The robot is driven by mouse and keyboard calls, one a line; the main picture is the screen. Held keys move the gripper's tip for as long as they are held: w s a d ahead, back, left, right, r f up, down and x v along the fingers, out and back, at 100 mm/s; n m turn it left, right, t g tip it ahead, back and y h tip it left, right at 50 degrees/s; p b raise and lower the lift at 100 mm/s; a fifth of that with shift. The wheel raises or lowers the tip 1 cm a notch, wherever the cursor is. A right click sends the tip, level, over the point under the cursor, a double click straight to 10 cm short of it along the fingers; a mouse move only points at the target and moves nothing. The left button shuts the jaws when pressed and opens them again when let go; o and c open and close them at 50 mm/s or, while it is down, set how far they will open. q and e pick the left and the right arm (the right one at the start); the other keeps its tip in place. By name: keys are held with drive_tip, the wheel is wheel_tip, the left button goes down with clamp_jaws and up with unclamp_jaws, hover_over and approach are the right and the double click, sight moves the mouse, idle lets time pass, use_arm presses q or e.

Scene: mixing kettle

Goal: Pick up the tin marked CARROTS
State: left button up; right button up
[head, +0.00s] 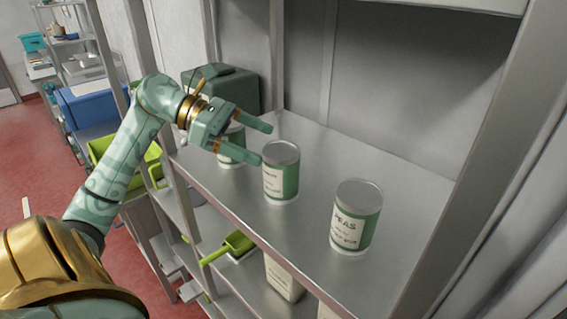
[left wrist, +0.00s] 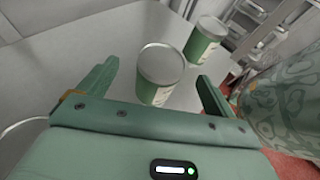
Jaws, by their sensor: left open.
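Three green-and-white tins stand upright on the metal shelf (head: 318,150). The right tin (head: 356,217) reads PEAS. The middle tin (head: 281,172) has small lettering that I cannot read. The far tin (head: 232,146) is partly hidden by my left gripper, and its label is unreadable. No tin legibly shows CARROTS. My left gripper (head: 265,144) is open and empty, its fingers pointing right toward the middle tin's upper part. In the left wrist view one tin (left wrist: 160,76) appears between the open fingers (left wrist: 158,70). Another tin (left wrist: 205,40) stands beyond it. My right gripper is out of view.
A dark green box (head: 228,88) stands at the shelf's far end. Shelf posts rise left and right. Bare shelf lies behind the tins.

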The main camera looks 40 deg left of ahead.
sight(279, 157)
use_arm(q)
drive_tip(key=shift+x, duration=0.8)
drive_tip(key=d+f+p, duration=0.1)
drive_tip(key=w+d+p, duration=0.1)
drive_tip(key=d+f+p, duration=0.1)
drive_tip(key=shift+w+d+f, duration=0.1)
drive_tip(key=shift+w+f, duration=0.2)
drive_tip(key=shift+f, duration=0.05)
drive_tip(key=shift+w+d+f, duration=0.2)
drive_tip(key=shift+d, duration=0.1)
drive_tip(key=shift+s+a, duration=0.1)
drive_tip(key=shift+a, duration=0.05)
drive_tip(key=c, duration=1.4)
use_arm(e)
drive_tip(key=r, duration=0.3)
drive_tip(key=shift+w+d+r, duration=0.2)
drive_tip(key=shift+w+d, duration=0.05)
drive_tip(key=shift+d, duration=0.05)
